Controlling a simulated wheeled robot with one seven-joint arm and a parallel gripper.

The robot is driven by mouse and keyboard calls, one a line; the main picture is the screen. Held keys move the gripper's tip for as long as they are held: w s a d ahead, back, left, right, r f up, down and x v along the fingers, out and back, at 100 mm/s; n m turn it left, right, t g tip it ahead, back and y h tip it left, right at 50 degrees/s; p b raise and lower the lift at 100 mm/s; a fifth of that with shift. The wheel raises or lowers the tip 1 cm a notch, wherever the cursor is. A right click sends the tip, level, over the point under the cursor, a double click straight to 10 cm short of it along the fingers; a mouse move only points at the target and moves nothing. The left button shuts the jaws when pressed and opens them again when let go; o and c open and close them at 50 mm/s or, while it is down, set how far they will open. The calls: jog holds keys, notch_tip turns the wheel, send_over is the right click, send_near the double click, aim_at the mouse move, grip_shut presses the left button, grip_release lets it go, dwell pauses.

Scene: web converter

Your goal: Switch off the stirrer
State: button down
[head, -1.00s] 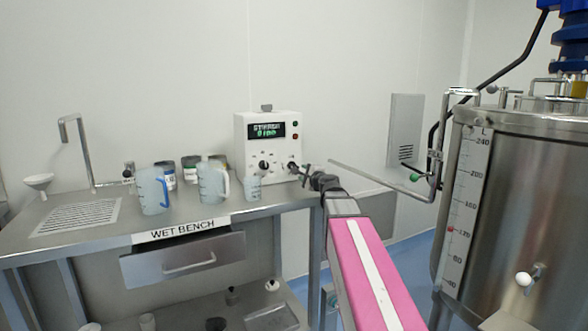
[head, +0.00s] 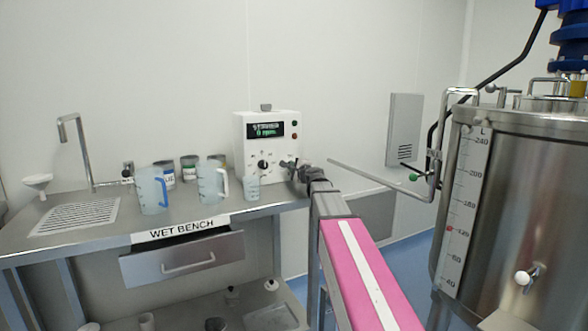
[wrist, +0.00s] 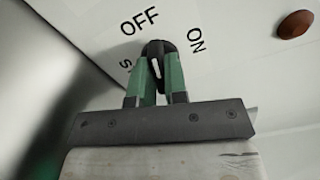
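The stirrer control box (head: 267,146) is white and stands at the right end of the wet bench. Its lit green display (head: 266,129) shows what looks like 0 rpm. A black dial (head: 263,165) sits on the left of its front. In the wrist view a black switch knob (wrist: 157,49) has a white pointer mark aimed roughly at OFF; ON is to the right, and a third label is partly hidden. My gripper (wrist: 158,62) has its green fingers closed on either side of this knob. In the head view my gripper (head: 291,164) covers the knob.
A red-brown button (wrist: 295,23) is right of ON. A thin metal pipe (head: 370,174) and a steel tank (head: 530,210) are to the right.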

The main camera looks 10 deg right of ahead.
jog(key=shift+n, duration=1.7)
jog(key=c, duration=1.1)
grip_release()
jog(key=shift+c, duration=0.2)
jog(key=shift+s, duration=0.1)
jog(key=v, duration=1)
jog(key=shift+s+d, duration=0.15)
jog(key=shift+s, duration=0.2)
